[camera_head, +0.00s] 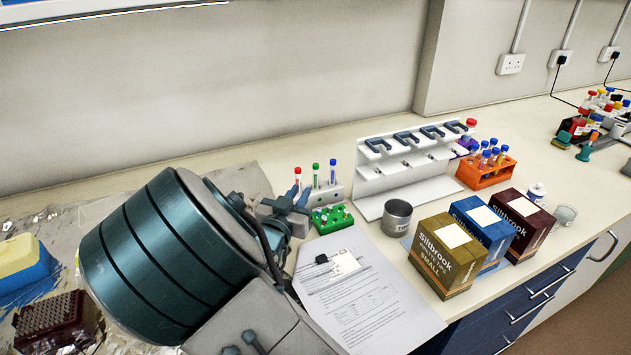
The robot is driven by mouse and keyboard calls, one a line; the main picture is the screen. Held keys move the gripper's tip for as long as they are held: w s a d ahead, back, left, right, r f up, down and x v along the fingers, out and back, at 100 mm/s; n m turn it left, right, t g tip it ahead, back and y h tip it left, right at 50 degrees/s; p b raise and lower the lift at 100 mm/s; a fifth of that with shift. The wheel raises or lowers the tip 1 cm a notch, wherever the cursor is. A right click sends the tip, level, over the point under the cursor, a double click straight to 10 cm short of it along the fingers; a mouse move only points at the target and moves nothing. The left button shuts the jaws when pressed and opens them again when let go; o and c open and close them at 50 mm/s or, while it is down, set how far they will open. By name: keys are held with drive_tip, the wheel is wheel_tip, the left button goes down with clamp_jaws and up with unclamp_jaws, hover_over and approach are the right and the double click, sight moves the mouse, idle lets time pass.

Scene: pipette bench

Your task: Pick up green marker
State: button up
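A green-capped slim white item (315,174), which I take as the green marker, stands upright in a light grey holder (332,194) near the middle of the bench. A red-capped one (297,176) stands to its left and a blue-capped one (333,171) to its right. My arm reaches in from the lower left. My gripper (287,207) seems to be the dark blue-grey parts at the arm's end, just left of and in front of the holder. Its fingers are partly hidden, and whether they are open is unclear. No contact with the marker shows.
A green rack (331,219) sits in front of the holder. A pipette stand (405,172), an orange tube rack (484,173), a metal cup (397,216) and several cartons (443,257) are to the right. A printed sheet (372,310) lies in front. A dark red tip box (53,321) is lower left.

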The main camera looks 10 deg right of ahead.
sight(315, 171)
drive_tip(key=b+x, duration=0.2)
drive_tip(key=x, duration=0.4)
drive_tip(key=shift+w+f, duration=0.1)
drive_tip(key=b+x, duration=0.3)
drive_tip(key=x, duration=0.2)
drive_tip(key=shift+f, duration=0.15)
drive_tip(key=shift+c, duration=0.4)
clamp_jaws()
